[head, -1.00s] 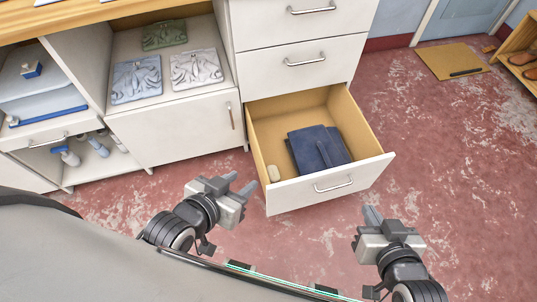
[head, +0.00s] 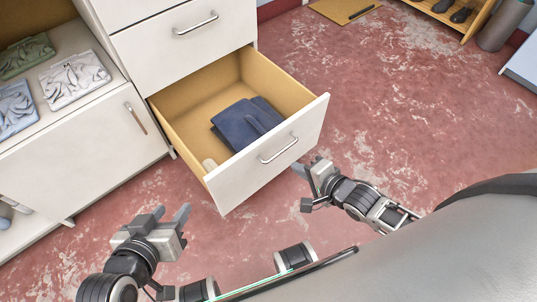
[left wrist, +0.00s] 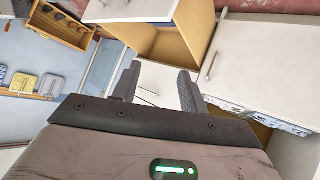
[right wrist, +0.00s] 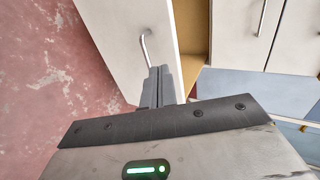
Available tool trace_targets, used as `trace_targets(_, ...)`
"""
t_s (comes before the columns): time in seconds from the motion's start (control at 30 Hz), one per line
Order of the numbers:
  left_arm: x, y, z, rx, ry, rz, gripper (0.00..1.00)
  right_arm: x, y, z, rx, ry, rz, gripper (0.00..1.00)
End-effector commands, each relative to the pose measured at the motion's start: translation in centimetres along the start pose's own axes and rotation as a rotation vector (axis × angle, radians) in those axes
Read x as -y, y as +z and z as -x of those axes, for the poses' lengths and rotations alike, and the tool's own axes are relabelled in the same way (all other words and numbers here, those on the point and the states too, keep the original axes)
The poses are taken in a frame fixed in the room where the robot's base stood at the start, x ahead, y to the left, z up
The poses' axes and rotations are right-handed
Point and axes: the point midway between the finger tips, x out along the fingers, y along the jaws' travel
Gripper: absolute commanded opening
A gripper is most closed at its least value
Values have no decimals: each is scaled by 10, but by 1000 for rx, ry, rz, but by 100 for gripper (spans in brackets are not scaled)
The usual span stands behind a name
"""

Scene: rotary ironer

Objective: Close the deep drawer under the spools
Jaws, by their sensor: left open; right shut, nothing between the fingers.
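The deep drawer (head: 285,155) stands pulled out at the bottom of the white cabinet, with a tan wooden inside and a bar handle (head: 279,148). My right gripper (head: 305,170) is shut and empty, close to the right part of the drawer front. In the right wrist view its fingers (right wrist: 159,78) point at the front near the handle (right wrist: 147,45); contact is not clear. My left gripper (head: 170,215) is open and empty, in front of the drawer's left corner. The spools are not visible.
A closed drawer (head: 185,32) sits above the open one. Left of it is a closed cabinet door (head: 85,142) under a shelf with folded cloths (head: 82,77). Red worn floor (head: 410,110) is clear to the right. A shoe rack (head: 455,15) stands at the far right.

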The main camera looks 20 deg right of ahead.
Motion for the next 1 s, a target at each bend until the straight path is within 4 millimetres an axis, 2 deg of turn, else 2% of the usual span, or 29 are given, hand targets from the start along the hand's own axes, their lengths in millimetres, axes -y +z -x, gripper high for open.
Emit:
trace_targets(0.17,-3,-3,-1,-43,11,-6,43,-1,-1,-25,-1,-4,-6,0)
trace_targets(0.53,-15,-22,5,-216,56,-23,43,-2,-1,-103,-1,-2,-4,0)
trace_targets(0.73,-19,-30,10,-264,70,-26,43,15,0,-124,0,-2,-3,0)
trace_targets(1.0,-21,-32,12,-280,75,-26,43,21,0,-132,0,1,-5,0)
